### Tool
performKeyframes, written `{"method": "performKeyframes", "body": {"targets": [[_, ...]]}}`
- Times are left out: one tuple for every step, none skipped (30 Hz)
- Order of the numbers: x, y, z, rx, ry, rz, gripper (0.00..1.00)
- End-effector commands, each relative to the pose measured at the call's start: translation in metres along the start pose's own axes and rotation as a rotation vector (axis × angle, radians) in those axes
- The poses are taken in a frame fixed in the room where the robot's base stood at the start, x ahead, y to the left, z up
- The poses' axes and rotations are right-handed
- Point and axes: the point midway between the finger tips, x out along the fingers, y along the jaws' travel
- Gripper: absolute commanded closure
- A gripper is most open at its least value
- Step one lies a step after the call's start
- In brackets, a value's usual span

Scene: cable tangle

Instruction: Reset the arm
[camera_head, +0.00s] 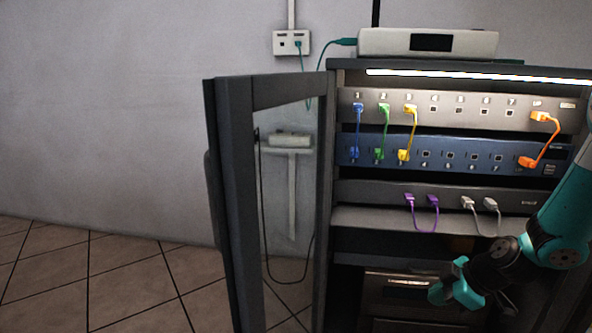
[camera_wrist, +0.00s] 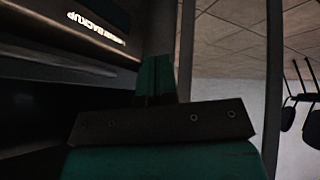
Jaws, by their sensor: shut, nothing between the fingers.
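My gripper (camera_wrist: 156,66) shows in the wrist view with its teal fingers together and nothing visible between them. In the head view my teal and black arm reaches in from the right edge, with its wrist in front of the lower part of the open rack cabinet (camera_head: 332,140). A dark unit with white lettering that reads in part "BACKUP" (camera_wrist: 97,27) is at the upper left of the wrist view, apart from the fingers.
The cabinet's glass door (camera_head: 228,200) stands open at left. Blue (camera_head: 358,130), green (camera_head: 383,130), yellow (camera_head: 409,132) and orange (camera_head: 548,140) cables join two panels. Purple (camera_head: 424,229) and white (camera_head: 482,222) cables loop below. A white box (camera_head: 380,42) sits on top. Floor at left is clear.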

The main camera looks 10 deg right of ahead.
Motion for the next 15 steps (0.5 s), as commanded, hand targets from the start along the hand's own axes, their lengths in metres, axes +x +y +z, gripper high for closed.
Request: {"method": "performKeyframes", "body": {"targets": [[-0.018,-0.011,-0.042,0.016,0.003,-0.04,1.0],[-0.026,-0.021,-0.062,0.043,0.0,-0.07,1.0],[-0.038,-0.034,-0.087,0.079,-0.009,-0.105,1.0],[-0.048,-0.046,-0.104,0.105,-0.018,-0.13,1.0],[-0.057,-0.058,-0.121,0.132,-0.03,-0.154,1.0],[-0.071,-0.076,-0.141,0.167,-0.048,-0.183,1.0],[-0.081,-0.09,-0.154,0.194,-0.064,-0.204,1.0],[-0.091,-0.104,-0.166,0.221,-0.081,-0.222,1.0],[-0.104,-0.122,-0.179,0.255,-0.106,-0.242,1.0],[-0.113,-0.135,-0.187,0.279,-0.124,-0.254,1.0],[-0.122,-0.148,-0.194,0.302,-0.143,-0.264,1.0],[-0.133,-0.163,-0.2,0.332,-0.166,-0.274,1.0],[-0.141,-0.174,-0.204,0.352,-0.182,-0.281,1.0],[-0.149,-0.184,-0.207,0.37,-0.198,-0.286,1.0],[-0.158,-0.197,-0.21,0.394,-0.219,-0.29,1.0]]}}
